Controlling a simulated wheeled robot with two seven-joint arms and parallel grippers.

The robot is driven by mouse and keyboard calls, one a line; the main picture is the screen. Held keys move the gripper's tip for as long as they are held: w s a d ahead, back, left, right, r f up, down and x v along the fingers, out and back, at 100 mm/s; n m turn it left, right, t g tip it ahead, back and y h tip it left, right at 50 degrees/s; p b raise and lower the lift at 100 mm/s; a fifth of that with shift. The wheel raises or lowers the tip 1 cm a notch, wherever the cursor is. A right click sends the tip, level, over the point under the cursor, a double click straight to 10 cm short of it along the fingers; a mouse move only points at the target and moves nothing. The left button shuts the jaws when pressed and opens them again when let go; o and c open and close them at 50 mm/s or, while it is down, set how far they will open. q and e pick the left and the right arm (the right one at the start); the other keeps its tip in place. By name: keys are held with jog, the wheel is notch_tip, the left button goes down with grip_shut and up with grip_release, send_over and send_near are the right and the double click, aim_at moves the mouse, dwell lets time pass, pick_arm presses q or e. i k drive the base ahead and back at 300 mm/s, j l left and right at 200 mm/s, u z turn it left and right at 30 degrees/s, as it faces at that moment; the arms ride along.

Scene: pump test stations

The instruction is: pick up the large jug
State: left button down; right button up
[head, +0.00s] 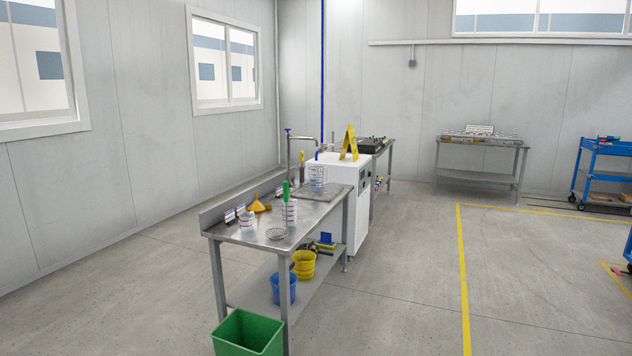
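Several clear graduated containers stand on the steel bench, ahead of me and some way off. One jug (317,179) with blue markings stands on the drainboard at the far end. A taller container (290,213) with red markings stands nearer the middle, with a green handle (285,191) rising at it. A smaller container (247,222) stands near the left end. From this distance I cannot tell for sure which is the large jug. Neither of my grippers is in view.
The bench (265,244) has a yellow funnel (259,205) and a shallow dish (276,234) on top. Yellow (303,266) and blue (284,288) buckets sit on its lower shelf. A green bin (247,335) stands at its near end.

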aim_at(315, 172)
jog(key=i+l+z, duration=0.1)
jog(key=i+z, duration=0.35)
jog(key=i, duration=2)
